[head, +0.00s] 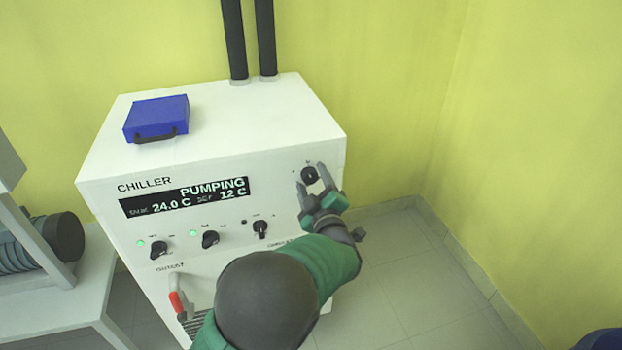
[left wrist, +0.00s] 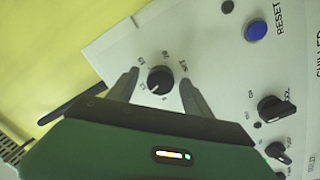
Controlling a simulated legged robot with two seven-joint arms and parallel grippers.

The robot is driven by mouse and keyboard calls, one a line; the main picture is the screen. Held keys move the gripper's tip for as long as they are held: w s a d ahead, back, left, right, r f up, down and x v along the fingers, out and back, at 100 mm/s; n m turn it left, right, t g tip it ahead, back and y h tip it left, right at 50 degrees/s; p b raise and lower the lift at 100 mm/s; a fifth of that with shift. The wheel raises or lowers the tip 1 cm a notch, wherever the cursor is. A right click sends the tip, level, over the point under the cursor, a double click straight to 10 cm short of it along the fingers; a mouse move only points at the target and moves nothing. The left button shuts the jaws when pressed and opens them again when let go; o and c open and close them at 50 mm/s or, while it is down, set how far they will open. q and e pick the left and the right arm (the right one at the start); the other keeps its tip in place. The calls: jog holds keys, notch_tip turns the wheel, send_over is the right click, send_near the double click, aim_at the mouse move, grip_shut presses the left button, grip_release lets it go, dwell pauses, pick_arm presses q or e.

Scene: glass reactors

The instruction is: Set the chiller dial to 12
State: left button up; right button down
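The chiller (head: 200,270) is a white cabinet with a front display (head: 185,197) reading PUMPING, 24.0 C and, in small blurred text, what looks like SET 12 C. The black round dial (head: 309,174) is at the upper right of its front; it also shows in the left wrist view (left wrist: 160,79), ringed by small blurred numbers, a pale mark toward its lower left. My left gripper (head: 311,176) is open, its fingers on either side of the dial; in the left wrist view (left wrist: 159,80) gaps show between fingers and dial. My right gripper is out of view.
Several black knobs (head: 210,239) and green lights sit below the display. A red-handled valve (head: 176,302) is lower left. A blue case (head: 157,118) lies on top; two dark pipes (head: 234,40) rise behind. A blue RESET button (left wrist: 257,31) shows in the left wrist view.

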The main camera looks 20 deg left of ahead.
pick_arm(q)
jog(key=shift+d, duration=0.1)
jog(key=c, duration=0.5)
jog(key=shift+a, duration=0.3)
jog(key=c, duration=0.4)
grip_shut()
jog(key=shift+r+p, duration=0.1)
jog(key=shift+p, duration=0.2)
jog(key=m+p, duration=0.1)
jog(key=p, duration=0.2)
jog(key=shift+r+m, duration=0.3)
jog(key=shift+m, duration=0.1)
jog(key=shift+f+m+p, duration=0.1)
jog(key=shift+m+p, duration=0.2)
jog(key=shift+p, duration=0.1)
jog(key=shift+f, duration=0.15)
